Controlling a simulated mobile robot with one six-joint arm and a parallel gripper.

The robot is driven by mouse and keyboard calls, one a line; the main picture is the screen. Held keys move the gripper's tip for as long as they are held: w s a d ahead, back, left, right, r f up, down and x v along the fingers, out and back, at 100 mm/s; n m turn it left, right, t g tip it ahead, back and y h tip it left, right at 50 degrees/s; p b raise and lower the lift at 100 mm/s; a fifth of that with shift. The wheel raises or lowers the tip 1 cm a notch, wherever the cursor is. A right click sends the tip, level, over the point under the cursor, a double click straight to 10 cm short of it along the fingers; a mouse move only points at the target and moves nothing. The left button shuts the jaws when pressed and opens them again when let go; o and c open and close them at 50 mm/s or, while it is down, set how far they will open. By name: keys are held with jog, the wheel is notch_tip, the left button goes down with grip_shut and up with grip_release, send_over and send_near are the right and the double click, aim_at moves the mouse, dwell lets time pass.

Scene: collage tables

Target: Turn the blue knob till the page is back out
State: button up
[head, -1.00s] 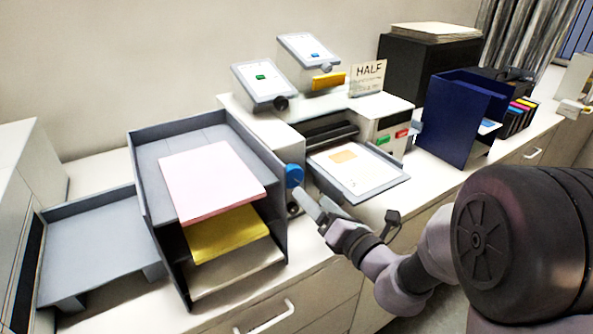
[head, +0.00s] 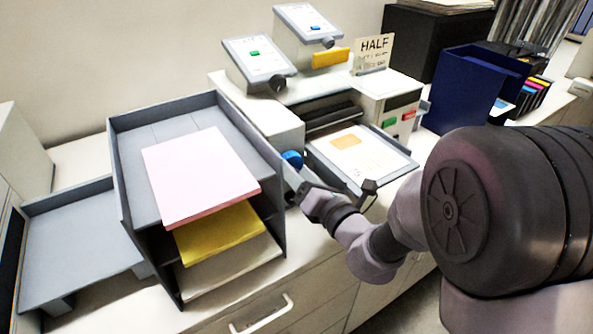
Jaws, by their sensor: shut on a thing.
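The blue knob (head: 293,159) is on the left side of the white machine (head: 265,122), close to the grey tray stack. My gripper (head: 290,175) is at the knob and shut on it; its fingers hide the knob's lower part. A white page (head: 372,165) with an orange patch lies on the machine's grey front tray (head: 408,172). Its far edge is by the dark slot (head: 330,118); whether any of it is inside I cannot tell.
The grey tray stack (head: 120,190) with pink, yellow and pale paper stands just left of my gripper. A dark blue holder (head: 462,90) stands at the right. A sign reading HALF (head: 374,50) stands on the machine. Drawers (head: 262,312) front the counter.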

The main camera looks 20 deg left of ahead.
jog(key=c, duration=0.3)
jog(key=shift+r+m+p, duration=0.3)
jog(key=shift+m+p, duration=0.3)
jog(key=shift+p, duration=0.45)
jog(key=shift+c, duration=0.4)
jog(key=m+p, duration=0.2)
jog(key=p, duration=0.1)
jog(key=shift+f+m+p, duration=0.2)
jog(key=shift+m+p, duration=0.15)
jog(key=shift+m, duration=0.45)
jog(key=o, duration=1.4)
jog(key=shift+f, duration=0.1)
